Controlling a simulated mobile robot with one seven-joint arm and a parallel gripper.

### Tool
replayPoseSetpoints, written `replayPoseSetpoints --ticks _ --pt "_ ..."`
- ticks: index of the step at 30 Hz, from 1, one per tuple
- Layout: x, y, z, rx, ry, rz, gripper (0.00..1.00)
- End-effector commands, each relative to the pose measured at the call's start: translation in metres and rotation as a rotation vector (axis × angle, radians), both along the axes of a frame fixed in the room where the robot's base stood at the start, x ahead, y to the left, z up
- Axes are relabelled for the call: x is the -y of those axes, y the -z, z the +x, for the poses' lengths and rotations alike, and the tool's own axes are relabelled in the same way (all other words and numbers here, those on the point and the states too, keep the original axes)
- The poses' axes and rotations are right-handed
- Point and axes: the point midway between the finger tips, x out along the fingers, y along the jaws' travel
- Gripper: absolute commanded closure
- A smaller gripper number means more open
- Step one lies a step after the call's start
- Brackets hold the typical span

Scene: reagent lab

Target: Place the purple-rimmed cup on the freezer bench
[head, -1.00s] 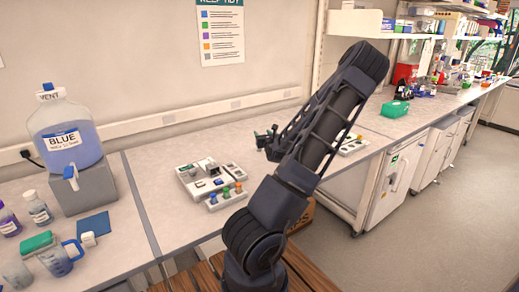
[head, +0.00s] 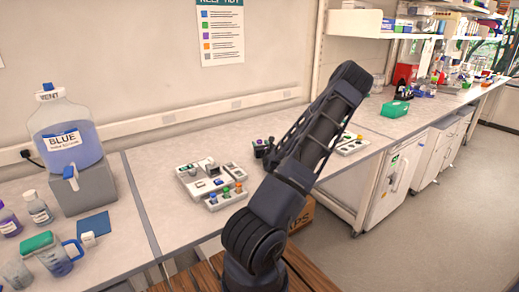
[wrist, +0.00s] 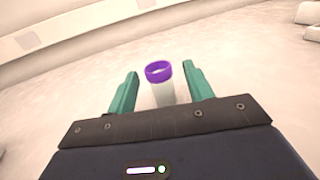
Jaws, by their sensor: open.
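The purple-rimmed cup (wrist: 161,88) has a pale body and a purple ring at its top. In the wrist view it is between the two green fingers of my gripper (wrist: 160,70), with a gap on each side. My gripper is open. In the head view only a small purple spot of the cup (head: 271,140) shows beside my gripper (head: 261,150), at the middle bench; my arm hides part of this area. A bench top (head: 393,124) with a white freezer-like cabinet (head: 392,185) under it lies to the right.
Grey trays (head: 203,180) with small coloured pieces lie left of my gripper. Another tray (head: 352,146) is right of my arm. A green box (head: 395,109) stands on the right bench. A blue-liquid carboy (head: 65,130) is far left. Bare bench shows behind the trays.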

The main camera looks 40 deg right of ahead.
Motion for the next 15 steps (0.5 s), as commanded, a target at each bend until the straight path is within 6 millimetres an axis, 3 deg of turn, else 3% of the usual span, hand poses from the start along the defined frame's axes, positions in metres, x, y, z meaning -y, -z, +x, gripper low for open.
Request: replayPoseSetpoints --ticks 6,15 --pt "0.008 -0.001 0.029 0.002 -0.001 -0.001 0.49" --pt "0.011 0.000 0.036 0.000 0.000 0.000 0.49"
